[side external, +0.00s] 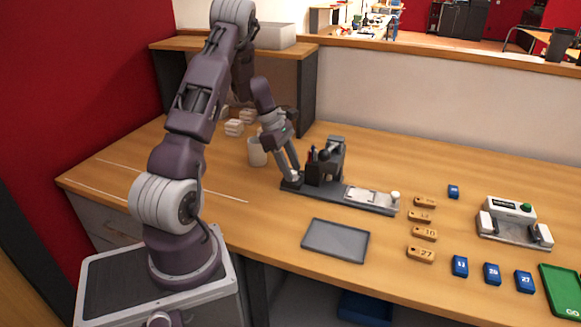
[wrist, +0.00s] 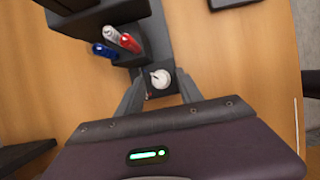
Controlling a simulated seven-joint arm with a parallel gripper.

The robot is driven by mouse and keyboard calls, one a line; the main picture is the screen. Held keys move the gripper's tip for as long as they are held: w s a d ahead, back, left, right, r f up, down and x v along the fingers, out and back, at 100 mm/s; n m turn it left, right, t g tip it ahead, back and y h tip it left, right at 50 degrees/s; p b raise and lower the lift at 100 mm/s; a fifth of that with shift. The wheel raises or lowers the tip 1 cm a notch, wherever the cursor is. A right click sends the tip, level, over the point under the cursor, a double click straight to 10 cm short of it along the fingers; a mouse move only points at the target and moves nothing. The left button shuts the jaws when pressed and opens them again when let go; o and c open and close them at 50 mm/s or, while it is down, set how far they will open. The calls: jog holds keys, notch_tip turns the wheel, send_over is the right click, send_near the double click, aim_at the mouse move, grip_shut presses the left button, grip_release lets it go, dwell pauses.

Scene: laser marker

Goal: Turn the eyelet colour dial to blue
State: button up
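The eyelet colour dial is a small white knob (wrist: 160,79) on a dark plate, in the wrist view. The fingers of my gripper (wrist: 161,75) come down on both sides of it, apart from each other. Whether they touch the knob I cannot tell. A blue, a white and a red piece (wrist: 128,42) stand beside the dial, up and to its left. Which colour the dial points at is too small to tell. In the side external view my gripper (side external: 291,178) is at the left end of the dark machine base (side external: 330,195) and hides the dial.
The black press (side external: 328,160) stands right beside my gripper. A white cup (side external: 257,152) is to the left. A grey tray (side external: 336,240) lies in front. Wooden tags (side external: 422,254), blue tags (side external: 460,266) and a white device (side external: 512,212) are to the right.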

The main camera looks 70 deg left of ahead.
jog(key=v, duration=0.7)
jog(key=d+r+m+y, duration=0.1)
jog(key=d+r+m, duration=0.55)
jog(key=d, duration=0.45)
jog(key=d+r+m, duration=0.6)
jog(key=d+r, duration=0.2)
jog(key=d, duration=0.3)
jog(key=s+d+r+m+t+y, duration=0.1)
jog(key=s+d+m+t+y, duration=0.1)
jog(key=s+d+m, duration=0.9)
jog(key=s+m, duration=0.3)
jog(key=s, duration=0.1)
jog(key=shift+s+d+r, duration=0.2)
jog(key=shift+r, duration=0.15)
